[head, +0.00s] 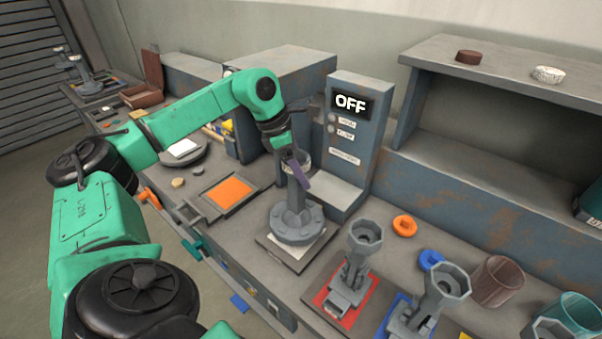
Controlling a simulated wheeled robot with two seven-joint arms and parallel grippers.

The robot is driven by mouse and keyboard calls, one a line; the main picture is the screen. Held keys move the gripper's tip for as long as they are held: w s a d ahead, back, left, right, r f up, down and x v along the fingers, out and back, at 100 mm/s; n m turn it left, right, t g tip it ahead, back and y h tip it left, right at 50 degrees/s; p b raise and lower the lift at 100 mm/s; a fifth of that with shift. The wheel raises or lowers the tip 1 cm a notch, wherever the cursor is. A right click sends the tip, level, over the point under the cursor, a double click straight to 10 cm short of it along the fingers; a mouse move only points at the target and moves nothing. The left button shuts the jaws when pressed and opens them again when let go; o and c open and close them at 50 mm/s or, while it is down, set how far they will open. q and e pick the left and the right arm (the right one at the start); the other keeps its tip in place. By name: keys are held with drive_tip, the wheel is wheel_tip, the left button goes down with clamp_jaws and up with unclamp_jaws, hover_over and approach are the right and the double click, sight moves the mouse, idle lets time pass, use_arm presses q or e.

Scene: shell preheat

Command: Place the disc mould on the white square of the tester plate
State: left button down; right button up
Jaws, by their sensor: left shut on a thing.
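The grey mould with a wide round base, which I take to be the disc mould (297,222), stands upright in the middle of the head view. Its base is over a dark plate with a whitish square (274,251), mostly covered by it. I cannot tell whether the base touches the square. My left gripper (299,165) is shut on the mould's upper part and partly hides its cup. I cannot tell which is the tester plate. My right gripper is not in view.
A grey machine with an OFF display (350,103) stands close behind the mould. Grey moulds stand on a red mat (328,312) and a blue mat (383,332) at front right. An orange square (230,190) lies left. Orange (404,224) and blue rings lie right.

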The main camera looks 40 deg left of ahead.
use_arm(q)
drive_tip(key=shift+w+a+f, duration=0.1)
drive_tip(key=shift+f, duration=0.75)
unclamp_jaws()
drive_tip(key=shift+r, duration=0.5)
drive_tip(key=v, duration=1.1)
drive_tip(key=shift+s, duration=0.25)
drive_tip(key=shift+a+r, duration=0.1)
drive_tip(key=shift+r, duration=0.05)
